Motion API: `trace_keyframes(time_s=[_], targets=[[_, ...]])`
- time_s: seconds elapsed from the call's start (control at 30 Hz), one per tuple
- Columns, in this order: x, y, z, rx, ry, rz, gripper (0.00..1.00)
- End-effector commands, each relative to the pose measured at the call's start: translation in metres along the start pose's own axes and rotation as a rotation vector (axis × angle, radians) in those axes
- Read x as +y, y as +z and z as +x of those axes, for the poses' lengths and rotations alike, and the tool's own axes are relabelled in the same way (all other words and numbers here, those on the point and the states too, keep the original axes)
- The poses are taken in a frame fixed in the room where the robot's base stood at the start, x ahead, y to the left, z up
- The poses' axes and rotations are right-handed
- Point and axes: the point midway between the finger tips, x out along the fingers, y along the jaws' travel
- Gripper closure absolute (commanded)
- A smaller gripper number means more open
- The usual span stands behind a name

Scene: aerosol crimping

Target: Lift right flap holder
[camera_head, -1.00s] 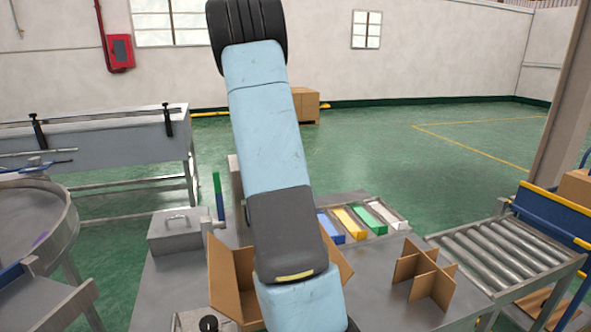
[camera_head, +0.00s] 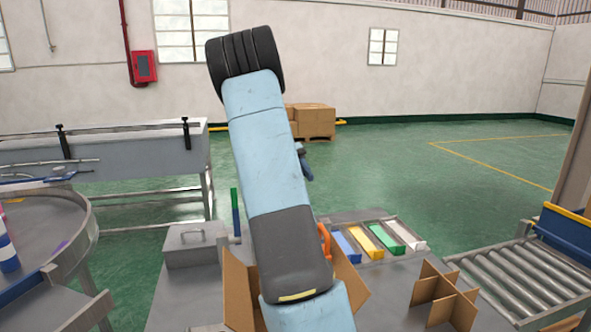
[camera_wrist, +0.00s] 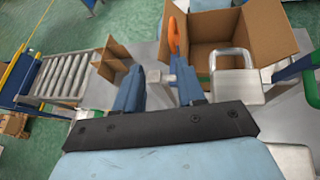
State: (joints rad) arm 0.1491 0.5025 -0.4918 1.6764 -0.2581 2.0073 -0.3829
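An orange holder (camera_wrist: 177,33) stands at the left edge of the open cardboard box in the wrist view. A small part of this orange piece (camera_head: 325,240) shows beside my arm in the head view, at the box's right flap. My gripper (camera_wrist: 158,75) shows in the wrist view with its two blue fingers apart. Its right finger overlaps the lower end of the orange holder in the picture; I cannot tell whether they touch. Nothing is clearly held between the fingers. The open cardboard box (camera_head: 238,290) is partly hidden by my arm in the head view.
A grey lidded box (camera_head: 193,248) with a handle stands left of the cardboard box. A cardboard divider (camera_head: 447,292) stands on the table at right. Coloured bins (camera_head: 370,240) lie behind it. A roller conveyor (camera_head: 515,272) is at far right, a round table (camera_head: 60,240) at left.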

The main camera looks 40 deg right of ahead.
Motion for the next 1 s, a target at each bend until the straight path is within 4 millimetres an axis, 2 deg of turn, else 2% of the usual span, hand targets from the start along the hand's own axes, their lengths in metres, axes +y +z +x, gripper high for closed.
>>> trace_keyframes(time_s=[0.43,1.0], targets=[[0.002,-0.006,-0.015,-0.012,-0.008,-0.004,0.61],[-0.001,0.001,-0.028,0.001,0.003,0.000,0.61]])
